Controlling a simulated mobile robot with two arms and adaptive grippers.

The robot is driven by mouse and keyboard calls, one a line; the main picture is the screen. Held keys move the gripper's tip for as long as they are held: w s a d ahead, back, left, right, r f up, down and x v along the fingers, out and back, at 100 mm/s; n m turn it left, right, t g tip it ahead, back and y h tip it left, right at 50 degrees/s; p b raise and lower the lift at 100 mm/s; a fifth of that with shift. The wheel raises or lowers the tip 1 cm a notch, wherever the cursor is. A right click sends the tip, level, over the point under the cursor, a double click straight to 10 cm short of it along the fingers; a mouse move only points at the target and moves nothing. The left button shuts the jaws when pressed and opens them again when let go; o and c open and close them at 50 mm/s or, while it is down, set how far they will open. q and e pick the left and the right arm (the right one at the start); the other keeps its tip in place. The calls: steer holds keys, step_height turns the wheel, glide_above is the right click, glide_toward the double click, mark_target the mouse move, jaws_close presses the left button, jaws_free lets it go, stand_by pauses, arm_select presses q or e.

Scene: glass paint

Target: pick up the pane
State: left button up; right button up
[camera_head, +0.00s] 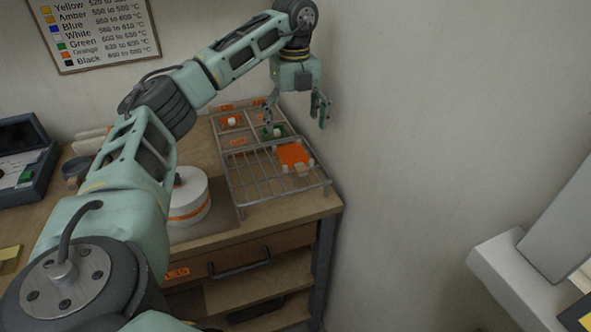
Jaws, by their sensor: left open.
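An orange pane (291,153) lies on the wire rack (262,182), toward its right back side. Small pale blocks sit at its front edge. My left gripper (298,118) is open above the back right of the table, its fingers pointing down, behind and above the pane. It appears empty and apart from the pane. My right gripper is not in view.
A sectioned tray (227,113) with small coloured pieces stands behind the rack. A white round pot with an orange band (189,196) stands left of the rack. A dark open case (27,160) lies far left. The wall (430,110) is close on the right.

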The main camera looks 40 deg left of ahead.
mark_target(293, 157)
arm_select(q)
steer(key=shift+f, duration=0.55)
steer(key=shift+s+f, duration=0.1)
steer(key=shift+f, duration=0.5)
steer(key=f, duration=0.2)
steer(key=f+p, duration=0.1)
steer(key=f, duration=0.3)
steer(key=shift+s+d, duration=0.1)
steer(key=shift+s, duration=0.2)
steer(key=shift+f, duration=0.25)
steer(key=c, duration=1.3)
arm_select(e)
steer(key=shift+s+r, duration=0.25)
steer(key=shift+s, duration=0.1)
